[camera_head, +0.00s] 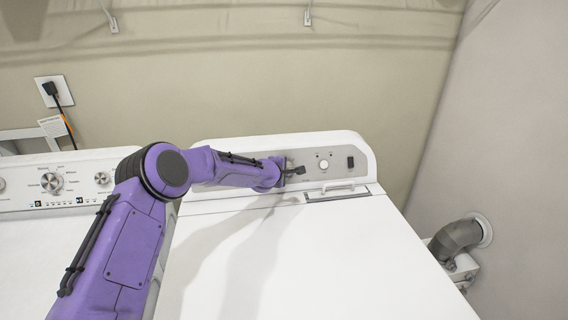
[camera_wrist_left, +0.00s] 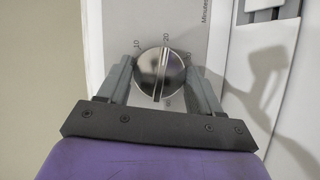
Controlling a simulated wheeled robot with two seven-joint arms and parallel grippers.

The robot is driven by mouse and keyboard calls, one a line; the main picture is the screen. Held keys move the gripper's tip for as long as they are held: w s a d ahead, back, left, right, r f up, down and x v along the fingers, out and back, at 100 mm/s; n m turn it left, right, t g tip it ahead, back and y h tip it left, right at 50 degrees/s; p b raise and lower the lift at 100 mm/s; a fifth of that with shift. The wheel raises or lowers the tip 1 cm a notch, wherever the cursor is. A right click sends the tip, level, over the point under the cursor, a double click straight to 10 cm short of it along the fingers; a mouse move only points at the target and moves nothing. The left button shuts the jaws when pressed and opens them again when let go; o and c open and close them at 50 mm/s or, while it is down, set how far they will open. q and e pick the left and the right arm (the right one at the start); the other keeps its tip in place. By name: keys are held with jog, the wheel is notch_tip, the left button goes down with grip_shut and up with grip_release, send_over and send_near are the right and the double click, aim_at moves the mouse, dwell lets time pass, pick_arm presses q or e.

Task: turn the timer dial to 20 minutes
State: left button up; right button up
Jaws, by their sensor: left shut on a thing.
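The timer dial (camera_wrist_left: 160,75) is a round silver knob with a raised bar across it, in the left wrist view. The bar stands nearly upright in that view, its upper end close to the printed 20 mark; which end is the pointer I cannot tell. My left gripper (camera_wrist_left: 160,68) is shut on the dial, one finger on each side. In the head view my left gripper (camera_head: 288,170) is at the left part of the dryer's control panel (camera_head: 338,160) and hides most of the dial. My right gripper is not in view.
A white round knob (camera_head: 323,165) and a black switch (camera_head: 350,162) sit to the right on the panel. A lint door with a handle (camera_head: 338,188) lies below them. The white dryer top (camera_head: 330,260) is clear. A washer panel (camera_head: 60,185) stands at left.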

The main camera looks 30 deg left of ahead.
pick_arm(q)
jog(key=shift+d+m, duration=0.1)
jog(key=shift+m, duration=0.2)
jog(key=o, duration=1)
jog(key=shift+o, duration=0.2)
jog(key=shift+s+r, duration=0.15)
jog(key=shift+s, duration=0.1)
jog(key=b+v, duration=0.2)
jog(key=v, duration=0.8)
jog(key=shift+w+r, duration=0.1)
